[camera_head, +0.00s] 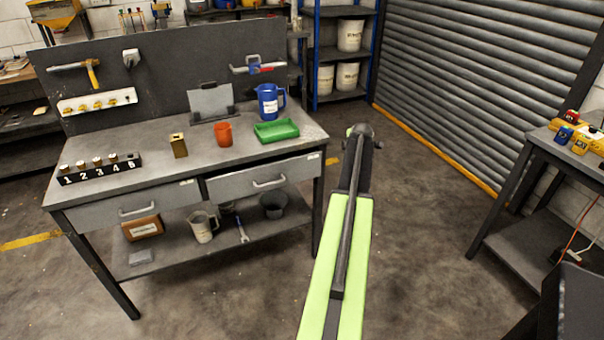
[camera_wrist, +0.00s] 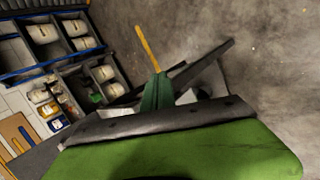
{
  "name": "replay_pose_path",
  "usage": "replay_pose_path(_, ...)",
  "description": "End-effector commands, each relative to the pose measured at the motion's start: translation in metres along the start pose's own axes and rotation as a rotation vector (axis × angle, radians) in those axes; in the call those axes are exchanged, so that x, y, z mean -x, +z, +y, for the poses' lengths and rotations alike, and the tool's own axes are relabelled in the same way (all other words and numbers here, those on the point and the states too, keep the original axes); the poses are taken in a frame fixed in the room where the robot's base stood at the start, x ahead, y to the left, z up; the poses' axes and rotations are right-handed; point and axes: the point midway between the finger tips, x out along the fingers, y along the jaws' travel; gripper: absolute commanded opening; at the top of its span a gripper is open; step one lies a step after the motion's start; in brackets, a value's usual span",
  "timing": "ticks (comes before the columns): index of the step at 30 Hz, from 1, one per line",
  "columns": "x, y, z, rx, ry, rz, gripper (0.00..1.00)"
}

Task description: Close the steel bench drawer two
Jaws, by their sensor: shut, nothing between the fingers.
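The grey steel bench (camera_head: 160,160) stands left of centre in the head view, with two drawers side by side under its top. The right drawer (camera_head: 232,187) has a bar handle (camera_head: 269,182) and stands out a little, with a dark gap above its front. The left drawer (camera_head: 95,214) looks flush and has a similar handle. A small label sits on each front, too small to read. My gripper (camera_head: 362,133) is shut and empty, right of the bench and apart from both drawers. The wrist view shows mostly floor and shelving, with neither drawer clearly seen.
A blue jug (camera_head: 268,101), a green tray (camera_head: 276,130) and an orange cup (camera_head: 223,133) stand on the bench top. Another table (camera_head: 545,150) stands at the right. Floor between is clear.

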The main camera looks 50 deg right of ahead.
Motion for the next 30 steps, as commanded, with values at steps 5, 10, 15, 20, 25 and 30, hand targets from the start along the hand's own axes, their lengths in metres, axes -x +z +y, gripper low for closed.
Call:
replay_pose_path(5,0.054,0.06,0.032,0.326,0.427,-0.446,0.0)
replay_pose_path(10,0.099,-0.021,0.019,0.871,0.821,-0.552,0.0)
replay_pose_path(15,0.075,-0.137,-0.092,1.408,0.975,-0.402,0.0)
replay_pose_path(20,0.035,-0.161,-0.164,1.581,0.939,-0.368,0.0)
replay_pose_path(25,0.015,-0.163,-0.177,1.579,0.943,-0.367,0.0)
replay_pose_path(30,0.017,-0.163,-0.175,1.578,0.944,-0.368,0.0)
